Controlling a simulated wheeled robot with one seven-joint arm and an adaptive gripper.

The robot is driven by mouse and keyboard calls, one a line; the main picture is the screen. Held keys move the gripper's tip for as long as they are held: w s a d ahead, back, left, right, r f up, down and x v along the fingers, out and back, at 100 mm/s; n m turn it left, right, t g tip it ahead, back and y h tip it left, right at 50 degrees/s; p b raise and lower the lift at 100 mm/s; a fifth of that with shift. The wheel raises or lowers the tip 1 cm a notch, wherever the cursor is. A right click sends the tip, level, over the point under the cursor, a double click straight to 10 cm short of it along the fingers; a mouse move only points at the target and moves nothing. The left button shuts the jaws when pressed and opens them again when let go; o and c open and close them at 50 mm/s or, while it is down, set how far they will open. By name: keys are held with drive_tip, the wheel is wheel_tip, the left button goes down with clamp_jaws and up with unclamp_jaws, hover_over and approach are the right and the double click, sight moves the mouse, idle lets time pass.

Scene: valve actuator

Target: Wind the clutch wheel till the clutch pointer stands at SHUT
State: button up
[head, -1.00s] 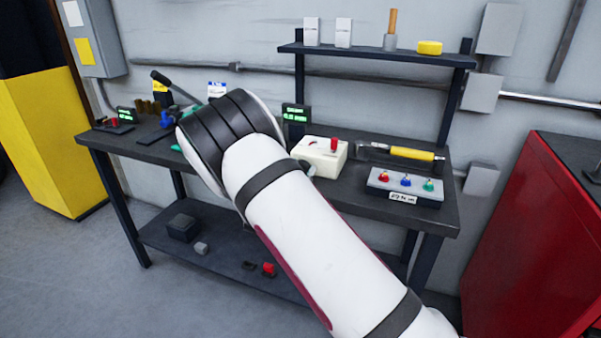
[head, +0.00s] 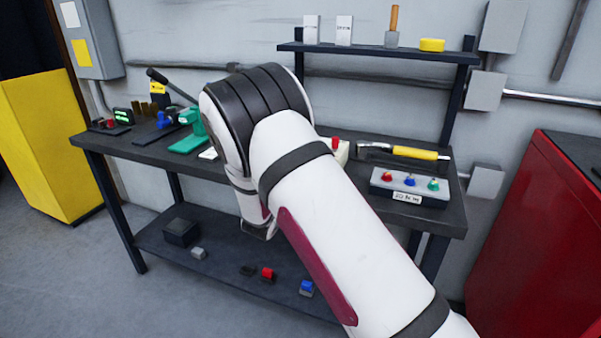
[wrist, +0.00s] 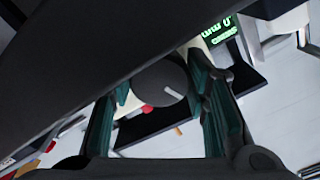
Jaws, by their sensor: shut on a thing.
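In the wrist view my gripper (wrist: 159,84) has its two teal-lined fingers on either side of a dark round wheel (wrist: 154,76) and is shut on it. The wheel has a short white mark on its face; I take it for the clutch wheel. A black panel with green lit text (wrist: 219,31) stands just beyond it, the text not fully readable. A clutch pointer or SHUT mark cannot be made out. In the head view my arm hides the gripper and wheel; a cream box (head: 343,155) shows partly behind the arm.
The dark workbench (head: 130,149) also holds a green vise (head: 190,137), a box with coloured knobs (head: 410,188) and a yellow-handled tool (head: 414,153). A shelf (head: 375,53) stands above. A red cabinet (head: 535,230) is at right. Loose blocks lie on the lower shelf.

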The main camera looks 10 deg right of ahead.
idle(0.4)
drive_tip(key=o, duration=1.2)
drive_tip(key=n+p, duration=0.2)
drive_tip(key=n, duration=0.1)
drive_tip(key=shift+s+n, duration=0.1)
drive_tip(key=shift+n, duration=0.3)
drive_tip(key=n+p, duration=0.2)
drive_tip(key=n, duration=0.3)
drive_tip(key=shift+n, duration=0.4)
drive_tip(key=v, duration=1.4)
drive_tip(key=s+r+g+y+p, duration=0.1)
drive_tip(key=s+r+y+p, duration=0.1)
drive_tip(key=r+y, duration=0.2)
drive_tip(key=s+a+r+g+y+p, duration=0.1)
drive_tip(key=s+r+y+p, duration=0.1)
drive_tip(key=r, duration=0.8)
drive_tip(key=s+r+n+g+y+p, duration=0.1)
drive_tip(key=s+r+g+y+p, duration=0.1)
drive_tip(key=r, duration=0.5)
drive_tip(key=shift+s+a+y+p, duration=0.15)
drive_tip(key=shift+s+y+p, duration=0.15)
drive_tip(key=shift+s+y, duration=0.45)
drive_tip(key=shift+s+a+y+p, duration=0.25)
drive_tip(key=shift+s+y, duration=0.25)
drive_tip(key=shift+y, duration=0.55)
